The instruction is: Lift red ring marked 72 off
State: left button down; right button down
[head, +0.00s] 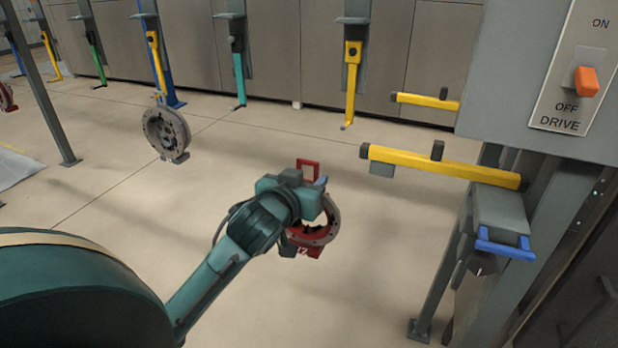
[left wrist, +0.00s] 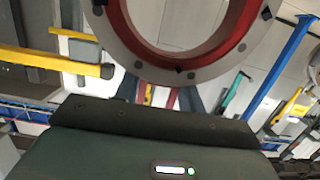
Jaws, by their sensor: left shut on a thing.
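The red ring (head: 331,228) has a grey bolted face, a red square loop above it and a red tag below, on which "72" partly shows. My left gripper (head: 318,194) is shut on the red ring and holds it in the air over the open floor, apart from the hooks. My gripper and wrist hide part of the ring. In the left wrist view the ring (left wrist: 188,75) fills the top middle, close to the gripper. My right gripper is not in view.
A grey ring (head: 167,133) hangs from a yellow hook (head: 157,62) at the left. Empty hooks, one teal (head: 239,78) and one yellow (head: 351,80), hang behind. Yellow bars (head: 440,165) stick out at the right under the drive switch box (head: 540,70). The floor between is clear.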

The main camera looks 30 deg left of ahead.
pick_arm(q)
jog(key=f+v, duration=0.1)
jog(key=v, duration=0.5)
jog(key=shift+s, duration=0.45)
jog(key=shift+d+r, duration=0.1)
